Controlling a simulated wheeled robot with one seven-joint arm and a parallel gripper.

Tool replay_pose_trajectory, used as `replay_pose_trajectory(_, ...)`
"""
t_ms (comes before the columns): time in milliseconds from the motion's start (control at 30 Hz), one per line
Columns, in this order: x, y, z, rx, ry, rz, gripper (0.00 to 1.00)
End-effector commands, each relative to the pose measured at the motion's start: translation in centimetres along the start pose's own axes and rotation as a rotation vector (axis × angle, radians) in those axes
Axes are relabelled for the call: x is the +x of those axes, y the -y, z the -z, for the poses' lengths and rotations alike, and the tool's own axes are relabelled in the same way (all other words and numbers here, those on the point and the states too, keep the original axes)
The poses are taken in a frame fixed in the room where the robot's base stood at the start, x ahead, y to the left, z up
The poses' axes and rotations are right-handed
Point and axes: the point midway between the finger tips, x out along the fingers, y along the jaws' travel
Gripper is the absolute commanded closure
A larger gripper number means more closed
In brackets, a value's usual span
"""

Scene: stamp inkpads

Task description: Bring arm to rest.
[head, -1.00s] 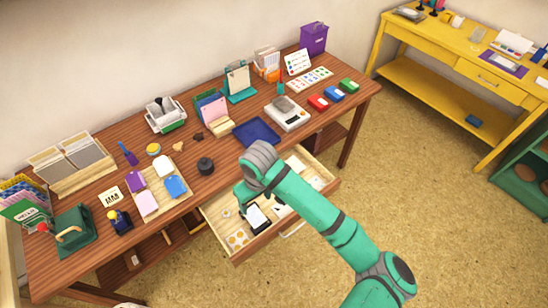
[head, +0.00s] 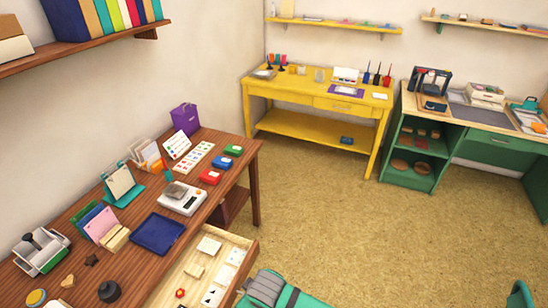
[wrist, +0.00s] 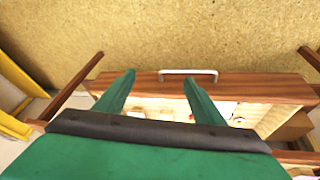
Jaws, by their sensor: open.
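My gripper (wrist: 157,92) shows in the wrist view with its two green fingers spread apart and nothing between them. It hangs over the open drawer (wrist: 240,88) of the brown desk, with the drawer front and its pale handle (wrist: 188,73) beyond the fingertips. In the head view only a green and grey part of my arm shows at the bottom edge, and the fingers are out of the picture. The open drawer also shows in the head view (head: 244,243), holding several light cards and small items.
The brown desk (head: 215,213) carries red, blue and green inkpads (head: 221,163), a scale (head: 182,198) and a blue tray (head: 157,233). A yellow table (head: 300,97) and a green workbench (head: 452,143) stand farther back. The floor (head: 330,210) between them is clear.

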Motion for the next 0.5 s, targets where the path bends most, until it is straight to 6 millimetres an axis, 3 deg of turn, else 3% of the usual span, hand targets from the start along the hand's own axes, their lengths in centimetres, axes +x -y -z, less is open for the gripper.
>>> replay_pose_trajectory(33, -0.1, -0.9, -1.7, 0.021, -0.010, -0.015, 0.37)
replay_pose_trajectory(233, -0.5, -2.5, -7.3, 0.076, -0.070, -0.063, 0.37)
replay_pose_trajectory(500, -1.7, -2.3, -14.5, 0.152, -0.150, -0.117, 0.37)
